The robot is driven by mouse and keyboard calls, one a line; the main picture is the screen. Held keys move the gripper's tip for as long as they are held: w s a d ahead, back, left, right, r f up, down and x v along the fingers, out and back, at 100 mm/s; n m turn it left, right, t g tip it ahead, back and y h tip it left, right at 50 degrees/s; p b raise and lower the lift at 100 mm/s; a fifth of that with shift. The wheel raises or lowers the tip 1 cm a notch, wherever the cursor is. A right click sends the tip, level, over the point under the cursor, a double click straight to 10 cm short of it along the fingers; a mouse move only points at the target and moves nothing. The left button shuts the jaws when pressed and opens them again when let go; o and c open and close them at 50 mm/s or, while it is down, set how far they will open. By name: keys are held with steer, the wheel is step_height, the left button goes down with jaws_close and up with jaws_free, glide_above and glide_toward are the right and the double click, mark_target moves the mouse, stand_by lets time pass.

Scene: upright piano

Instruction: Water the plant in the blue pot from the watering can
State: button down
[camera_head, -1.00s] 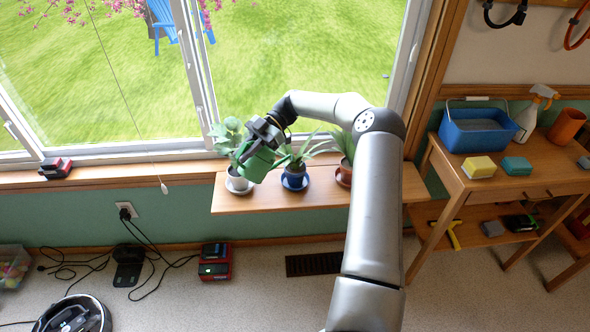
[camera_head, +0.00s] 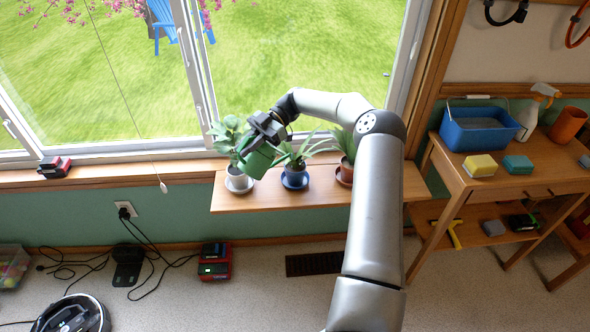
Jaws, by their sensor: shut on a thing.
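The blue pot (camera_head: 294,179) stands upright on a blue saucer in the middle of the wooden shelf (camera_head: 322,199) below the window. Its plant (camera_head: 308,148) has long, narrow leaves. My gripper (camera_head: 265,130) is shut on the green watering can (camera_head: 256,161) and holds it above the shelf, between the plant in the white pot and the blue pot. The can's right side is close to the blue pot's leaves. I cannot tell whether it touches them. The spout is hard to make out among the leaves, and no water can be seen.
A white pot (camera_head: 238,178) with a broad-leaved plant stands left of the blue pot. A terracotta pot (camera_head: 347,169) stands right of it, partly hidden by my arm. The window is close behind. A side table (camera_head: 508,173) with a blue basin (camera_head: 477,133) stands at right.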

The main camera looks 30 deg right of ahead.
steer(key=shift+r, duration=0.1)
stand_by(0.3)
steer(key=shift+w+d+r+y, duration=0.15)
steer(key=shift+d+r+y, duration=0.3)
steer(key=shift+r+y, duration=0.05)
steer(key=shift+b, duration=0.4)
stand_by(0.4)
